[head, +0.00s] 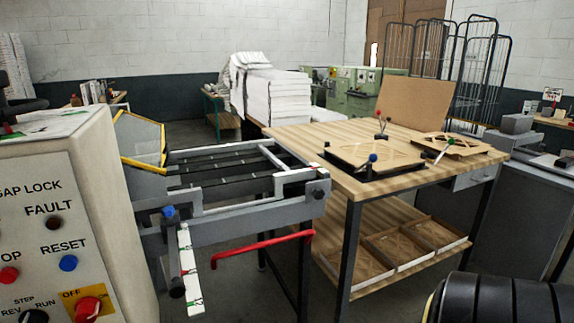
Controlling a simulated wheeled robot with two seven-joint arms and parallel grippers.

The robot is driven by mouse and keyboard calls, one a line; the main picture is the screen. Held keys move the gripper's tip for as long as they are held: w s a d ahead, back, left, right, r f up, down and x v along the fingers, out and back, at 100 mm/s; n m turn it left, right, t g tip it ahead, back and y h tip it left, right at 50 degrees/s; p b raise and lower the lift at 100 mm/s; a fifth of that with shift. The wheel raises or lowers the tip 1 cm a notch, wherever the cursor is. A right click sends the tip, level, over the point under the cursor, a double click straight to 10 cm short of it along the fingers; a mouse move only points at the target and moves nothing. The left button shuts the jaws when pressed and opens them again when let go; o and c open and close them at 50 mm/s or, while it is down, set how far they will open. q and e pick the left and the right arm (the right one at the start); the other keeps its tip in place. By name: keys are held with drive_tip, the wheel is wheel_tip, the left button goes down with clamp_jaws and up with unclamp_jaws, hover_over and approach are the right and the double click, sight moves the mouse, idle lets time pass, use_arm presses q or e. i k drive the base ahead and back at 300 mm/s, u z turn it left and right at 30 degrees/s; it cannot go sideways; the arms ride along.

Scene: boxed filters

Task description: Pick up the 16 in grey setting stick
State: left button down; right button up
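I cannot pick out a grey setting stick marked 16 in with certainty. A pale strip with green marks (189,268) hangs at the front corner of the grey feeder frame (250,205), beside a dark rod (174,268). Neither of my grippers shows in the head view.
A control panel (50,215) stands close at the left. A red bar (262,244) juts out below the feeder. A wooden table (290,134) at the right carries dark-framed jigs (375,155), with trays (400,250) below. A black ribbed shape (500,300) fills the lower right.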

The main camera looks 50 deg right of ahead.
sight(275, 160)
drive_tip(key=u, duration=0.05)
drive_tip(key=k, duration=0.65)
drive_tip(key=z, duration=1.4)
drive_tip(key=i, duration=1.3)
drive_tip(key=u, duration=0.25)
drive_tip(key=k, duration=0.9)
drive_tip(key=z, duration=0.5)
drive_tip(key=i, duration=1.05)
drive_tip(key=u, duration=0.2)
